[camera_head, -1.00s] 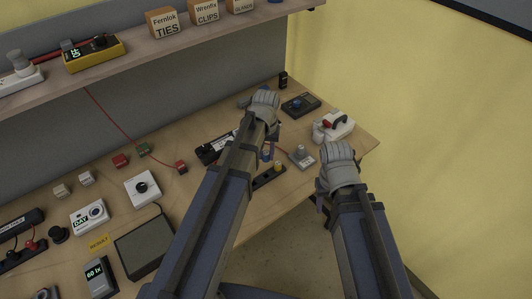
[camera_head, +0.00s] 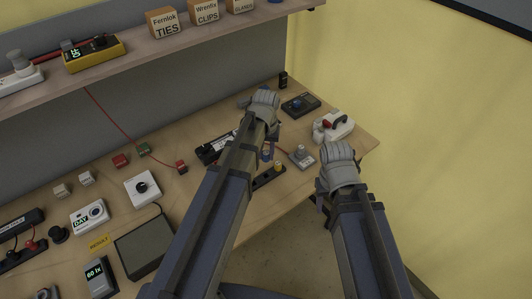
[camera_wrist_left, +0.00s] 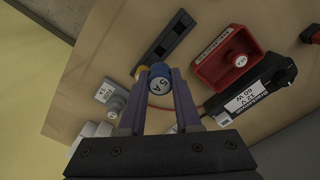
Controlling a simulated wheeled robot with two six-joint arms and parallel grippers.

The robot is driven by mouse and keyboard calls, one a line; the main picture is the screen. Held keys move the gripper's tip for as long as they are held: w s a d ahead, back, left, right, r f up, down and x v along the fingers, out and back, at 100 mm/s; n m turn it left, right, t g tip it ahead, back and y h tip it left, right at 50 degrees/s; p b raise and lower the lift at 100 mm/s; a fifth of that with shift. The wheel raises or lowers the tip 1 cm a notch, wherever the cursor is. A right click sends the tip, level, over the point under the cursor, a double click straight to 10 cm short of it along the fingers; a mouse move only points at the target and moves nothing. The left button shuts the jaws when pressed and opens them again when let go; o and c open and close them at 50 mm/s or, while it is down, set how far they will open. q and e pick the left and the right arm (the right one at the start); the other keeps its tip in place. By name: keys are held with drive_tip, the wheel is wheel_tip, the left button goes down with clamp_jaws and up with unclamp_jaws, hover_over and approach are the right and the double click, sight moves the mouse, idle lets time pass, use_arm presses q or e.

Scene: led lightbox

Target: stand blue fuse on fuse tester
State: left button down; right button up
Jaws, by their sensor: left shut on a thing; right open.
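The blue fuse (camera_wrist_left: 160,82), a short cylinder with a white "5 A" end label, is between the fingertips of my left gripper (camera_wrist_left: 157,92) in the left wrist view. In the head view the blue fuse (camera_head: 266,155) shows small below my left gripper (camera_head: 268,146), which is shut on it above the table. A small grey device with a "FUSE" label and a grey round part (camera_wrist_left: 105,92), likely the fuse tester, lies left of the fingers; the head view shows it too (camera_head: 301,157). My right gripper (camera_head: 322,199) is open at the table's front edge, its fingers partly hidden.
A black strip (camera_wrist_left: 168,42) with a yellow fuse (camera_head: 278,166) lies close by. A red tray (camera_wrist_left: 222,65) and a black labelled unit (camera_wrist_left: 255,88) are to the right in the wrist view. A white device with a red part (camera_head: 333,126) stands near the table's right corner.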

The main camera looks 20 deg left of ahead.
sight(266, 154)
idle(0.4)
use_arm(q)
drive_tip(key=shift+r+p, duration=1.25)
wheel_tip(266, 154, up, 3)
drive_tip(key=p, duration=0.3)
drive_tip(key=shift+s, duration=0.15)
